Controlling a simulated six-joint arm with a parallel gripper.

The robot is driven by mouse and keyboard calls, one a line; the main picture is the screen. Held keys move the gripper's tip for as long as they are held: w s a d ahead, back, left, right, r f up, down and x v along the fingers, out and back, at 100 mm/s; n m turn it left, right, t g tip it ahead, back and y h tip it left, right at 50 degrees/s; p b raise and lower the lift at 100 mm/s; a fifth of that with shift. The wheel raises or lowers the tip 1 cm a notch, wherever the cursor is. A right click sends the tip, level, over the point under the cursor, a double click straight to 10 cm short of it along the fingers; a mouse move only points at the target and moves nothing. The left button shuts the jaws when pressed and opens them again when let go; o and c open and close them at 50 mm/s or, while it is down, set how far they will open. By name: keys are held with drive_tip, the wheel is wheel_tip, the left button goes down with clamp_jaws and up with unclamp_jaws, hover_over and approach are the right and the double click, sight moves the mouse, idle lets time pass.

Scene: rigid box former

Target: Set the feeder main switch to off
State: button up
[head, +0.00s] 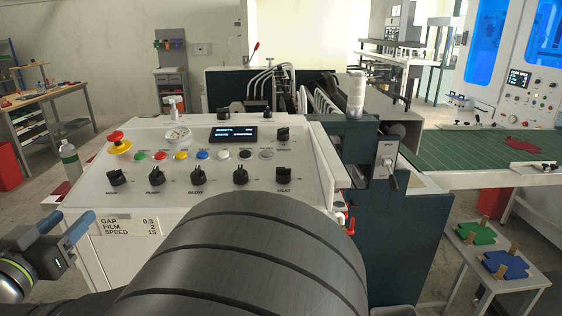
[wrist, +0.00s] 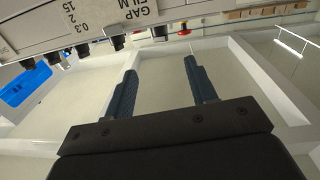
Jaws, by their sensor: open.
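The feeder's white control panel (head: 215,158) slopes up in the middle of the head view. The main switch (head: 116,177) is a black rotary knob at the left end of its front row; its small label is hard to read. Its exact pointer position is not clear. My gripper (head: 64,226) is at the lower left, in front of and below the panel. In the wrist view my gripper (wrist: 160,68) is open, with two blue fingers apart and nothing between them. The panel edge and several knobs show upside down beyond the fingertips, not touching them.
More black knobs, including one beside the main switch (head: 155,174), line the front row. A red emergency stop (head: 117,138) and coloured buttons are behind. A label card (head: 128,226) is on the front face. A bottle (head: 70,160) stands left of the panel.

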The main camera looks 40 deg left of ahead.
sight(112, 181)
drive_tip(key=x, duration=1.4)
drive_tip(key=c, duration=1)
